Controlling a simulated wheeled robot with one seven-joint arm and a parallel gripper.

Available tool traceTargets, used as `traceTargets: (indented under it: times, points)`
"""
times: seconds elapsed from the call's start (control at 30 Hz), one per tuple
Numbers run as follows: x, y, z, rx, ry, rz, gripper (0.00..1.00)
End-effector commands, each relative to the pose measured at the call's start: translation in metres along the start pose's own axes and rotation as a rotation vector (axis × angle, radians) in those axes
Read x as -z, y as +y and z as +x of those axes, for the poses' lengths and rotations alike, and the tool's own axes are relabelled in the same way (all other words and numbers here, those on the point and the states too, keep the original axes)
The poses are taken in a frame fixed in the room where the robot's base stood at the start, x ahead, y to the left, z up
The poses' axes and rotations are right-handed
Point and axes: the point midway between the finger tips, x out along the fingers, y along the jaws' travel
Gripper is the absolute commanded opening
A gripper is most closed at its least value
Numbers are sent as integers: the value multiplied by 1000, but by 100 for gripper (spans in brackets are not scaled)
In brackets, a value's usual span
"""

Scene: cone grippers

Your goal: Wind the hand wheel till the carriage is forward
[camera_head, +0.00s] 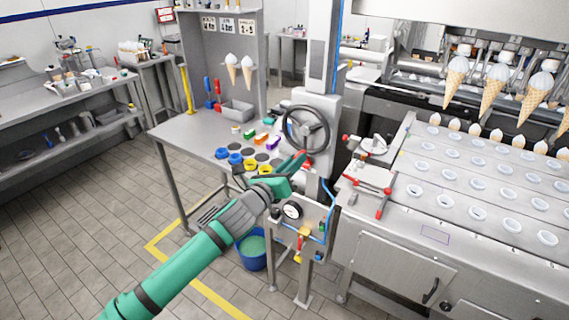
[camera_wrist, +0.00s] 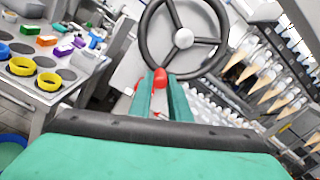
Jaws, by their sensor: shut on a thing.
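My gripper (camera_head: 299,163) is at the lower rim of the wheel. In the wrist view its two green fingers (camera_wrist: 160,82) are shut on a red knob (camera_wrist: 159,76) at the wheel's lower edge. The fingers hide part of the knob. A row of held cones (camera_head: 492,88) hangs over the machine at upper right. I cannot tell which part is the carriage.
The worktable (camera_head: 180,131) at left carries blue and yellow rings and coloured blocks. Below the wheel is a panel with a gauge (camera_head: 292,210). A blue bucket (camera_head: 252,262) stands on the floor. The conveyor bed (camera_head: 470,185) with white cups lies to the right.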

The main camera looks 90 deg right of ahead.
Motion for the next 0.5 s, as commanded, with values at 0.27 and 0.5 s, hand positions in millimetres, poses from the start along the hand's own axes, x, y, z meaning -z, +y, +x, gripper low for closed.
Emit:
traceTargets:
  times: [0.27, 0.5]
  points:
    - [4, -3, 8, 9, 9, 28, 0]
    - [4, -4, 8, 10, 8, 28, 0]
